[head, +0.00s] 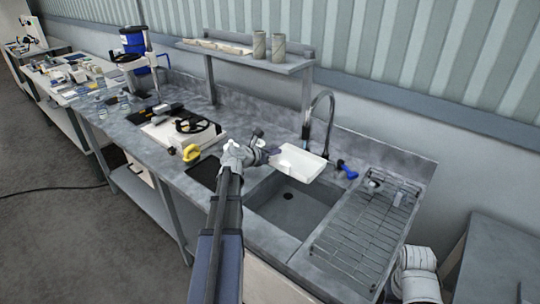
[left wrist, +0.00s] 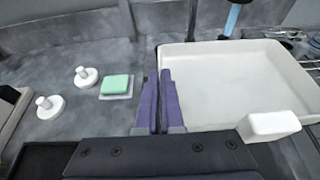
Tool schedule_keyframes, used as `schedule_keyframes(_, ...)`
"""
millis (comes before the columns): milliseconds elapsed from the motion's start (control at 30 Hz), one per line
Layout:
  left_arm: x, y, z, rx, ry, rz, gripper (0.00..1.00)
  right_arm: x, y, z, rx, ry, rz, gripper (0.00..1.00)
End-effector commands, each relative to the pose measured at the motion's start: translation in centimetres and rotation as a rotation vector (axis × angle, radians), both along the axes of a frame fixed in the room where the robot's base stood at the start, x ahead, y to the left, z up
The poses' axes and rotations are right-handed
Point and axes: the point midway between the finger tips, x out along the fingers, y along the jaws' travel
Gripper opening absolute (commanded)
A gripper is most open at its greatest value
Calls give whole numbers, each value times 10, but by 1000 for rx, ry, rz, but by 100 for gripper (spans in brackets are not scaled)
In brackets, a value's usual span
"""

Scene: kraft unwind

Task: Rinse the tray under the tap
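The white tray (head: 298,163) is held over the left part of the sink basin (head: 290,208), below the curved tap (head: 331,108). My left gripper (head: 270,153) is at the tray's left end. In the left wrist view its purple fingers (left wrist: 159,74) are close together on the left wall of the tray (left wrist: 225,85), with the rim between them. The tray looks roughly level and its visible floor looks empty. A blue piece (left wrist: 232,18) shows above its far rim. I cannot tell whether water is running. My right gripper is not in view.
A wire drying rack (head: 365,232) lies right of the basin, with a blue-handled item (head: 346,169) behind it. A green sponge (left wrist: 116,86) and two white knobs (left wrist: 86,76) are on the counter. A shelf with grey cups (head: 259,45) stands behind.

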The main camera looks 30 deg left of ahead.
Motion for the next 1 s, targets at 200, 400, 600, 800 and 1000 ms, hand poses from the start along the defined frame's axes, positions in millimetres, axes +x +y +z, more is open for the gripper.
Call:
schedule_keyframes(200,20,-1,-4,0,-1,-1,0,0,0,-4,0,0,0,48)
schedule_keyframes(400,30,-2,-6,-1,-1,0,0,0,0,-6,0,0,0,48)
schedule_keyframes(600,33,-3,-6,-1,-1,-1,0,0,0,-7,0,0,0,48)
schedule_keyframes(800,33,-3,-6,-1,-1,-1,0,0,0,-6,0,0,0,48)
schedule_keyframes(1000,33,-3,-6,-1,-1,-1,0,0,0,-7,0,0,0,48)
